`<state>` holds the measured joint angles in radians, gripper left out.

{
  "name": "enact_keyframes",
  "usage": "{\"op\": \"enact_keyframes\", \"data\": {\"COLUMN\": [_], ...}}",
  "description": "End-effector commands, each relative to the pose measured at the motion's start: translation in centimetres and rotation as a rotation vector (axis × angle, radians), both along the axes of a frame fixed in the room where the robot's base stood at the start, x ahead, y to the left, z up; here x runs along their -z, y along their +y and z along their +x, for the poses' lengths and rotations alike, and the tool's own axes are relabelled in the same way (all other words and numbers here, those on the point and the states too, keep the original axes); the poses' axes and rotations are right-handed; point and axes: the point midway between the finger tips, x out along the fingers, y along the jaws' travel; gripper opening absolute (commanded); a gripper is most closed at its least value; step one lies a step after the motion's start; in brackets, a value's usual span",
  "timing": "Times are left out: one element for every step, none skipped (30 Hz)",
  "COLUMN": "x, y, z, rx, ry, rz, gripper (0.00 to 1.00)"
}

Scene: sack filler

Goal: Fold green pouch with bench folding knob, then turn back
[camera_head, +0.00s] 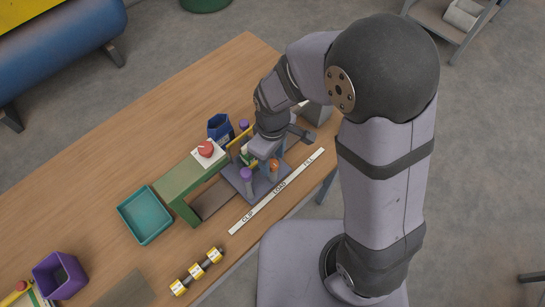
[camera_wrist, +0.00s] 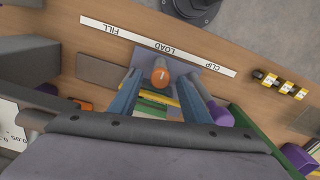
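The folding knob, with an orange cap (camera_head: 274,164), stands on the small grey plate at the bench's front side. In the wrist view the orange knob (camera_wrist: 160,72) shows between the two blue-grey fingers of my gripper (camera_wrist: 159,82). There is a visible gap on each side of it, so my gripper is open and apart from the knob. A green pouch (camera_wrist: 152,107) shows partly behind the knob, beside a yellow bar, mostly hidden by my gripper. In the head view my wrist and gripper hang over the plate.
Purple-capped posts (camera_head: 246,174) stand close to the knob. A green frame (camera_head: 187,180) with a red button (camera_head: 205,149) is to the left. A teal tray (camera_head: 145,236), purple bin (camera_head: 46,285) and blue bin (camera_head: 218,126) stand around. A white strip (camera_head: 278,190) reads CLIP, LOAD, FILL.

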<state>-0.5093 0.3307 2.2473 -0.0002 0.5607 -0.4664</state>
Motion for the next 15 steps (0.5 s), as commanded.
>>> {"op": "enact_keyframes", "data": {"x": [0.0,0.0,0.0,0.0,0.0,0.0,-0.1,-0.2,-0.4,-0.6,-0.8,-1.2,-1.5,-1.8,-2.3], "y": [0.0,0.0,0.0,0.0,0.0,0.0,0.0,0.0,0.0,0.0,0.0,0.0,0.0,0.0,0.0], "z": [0.0,0.0,0.0,-0.1,-0.1,0.0,0.0,0.0,0.0,0.0,0.0,0.0,0.1,0.1,0.1], "rx": [0.0,0.001,0.001,0.001,0.001,0.001,0.001,0.001,0.001,0.001,0.001,0.001,0.001,0.001,0.001], "ry": [0.001,0.001,0.001,0.002,0.002,0.001,0.001,0.001,0.001,0.0,-0.001,-0.002,-0.002,-0.003,-0.003], "rz": [0.0,0.0,0.0,-0.001,-0.001,0.0,0.0,0.0,-0.001,0.0,0.0,0.001,0.001,0.002,0.001], "gripper": [0.43,0.43,0.43,0.43,0.43,0.43,0.43,0.43,0.43,0.43,0.43,0.43,0.43,0.43,0.43]}}
